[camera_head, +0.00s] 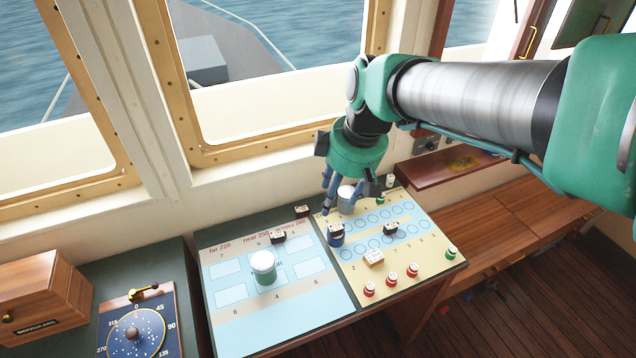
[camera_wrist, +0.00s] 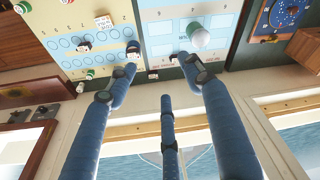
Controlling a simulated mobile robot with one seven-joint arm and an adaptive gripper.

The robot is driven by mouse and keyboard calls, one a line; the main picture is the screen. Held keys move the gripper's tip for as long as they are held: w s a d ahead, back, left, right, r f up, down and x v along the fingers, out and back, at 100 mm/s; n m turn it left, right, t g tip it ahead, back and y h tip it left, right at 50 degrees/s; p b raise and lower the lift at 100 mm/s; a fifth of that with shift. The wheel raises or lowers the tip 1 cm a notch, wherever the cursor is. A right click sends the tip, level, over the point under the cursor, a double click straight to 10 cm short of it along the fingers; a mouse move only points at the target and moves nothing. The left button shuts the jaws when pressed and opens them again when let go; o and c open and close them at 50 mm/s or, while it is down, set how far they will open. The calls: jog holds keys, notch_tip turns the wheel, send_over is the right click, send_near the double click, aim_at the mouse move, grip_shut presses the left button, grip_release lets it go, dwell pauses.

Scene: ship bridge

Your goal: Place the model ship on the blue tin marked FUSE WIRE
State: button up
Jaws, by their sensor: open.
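A small blue tin (camera_head: 336,240) stands on the yellow board, with a pale dark-lettered label on or over its top; the lettering is too small to read. It also shows in the wrist view (camera_wrist: 133,56), close to one fingertip. I cannot tell for sure which item is the model ship. Small dark pieces with white labels lie around, including one on the blue chart (camera_head: 278,237) and one on the yellow board (camera_head: 390,229). My gripper (camera_head: 350,201) is open above the desk's far edge, its fingers spread and apparently empty in the wrist view (camera_wrist: 158,70).
A white-topped green jar (camera_head: 264,266) stands on the blue chart. A grey-white cylinder (camera_head: 346,198) sits behind my fingers. A wooden box (camera_head: 40,300) is at left; windows rise behind.

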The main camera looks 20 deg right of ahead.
jog(key=s+a+r+m+t, duration=0.1)
jog(key=s+m, duration=0.2)
jog(key=s, duration=0.3)
jog(key=s+a+r+m+t+h, duration=0.1)
jog(key=s+a+r+m, duration=0.1)
jog(key=s+m, duration=0.2)
jog(key=shift+s+a+r+t, duration=0.25)
jog(key=shift+s+t, duration=0.15)
jog(key=shift+s, duration=0.6)
jog(key=shift+f, duration=0.1)
notch_tip(320, 180, down, 4)
jog(key=b, duration=0.3)
jog(key=shift+b, duration=0.4)
